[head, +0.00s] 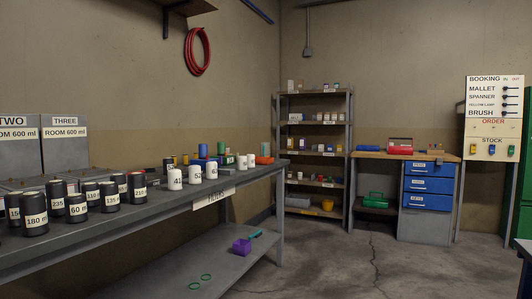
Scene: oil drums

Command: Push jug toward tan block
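I cannot make out a jug or a tan block for certain in the head view. A purple open-topped object (242,246) sits on the lower shelf of the long grey bench (150,208); I cannot tell whether it is a jug. Neither of my grippers is in view.
Several black labelled cans (36,214) and white numbered cans (175,176) crowd the bench top. The shelf rack (349,160) and a workbench with blue drawers (428,185) stand at the back. The concrete floor (350,265) is open at centre right.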

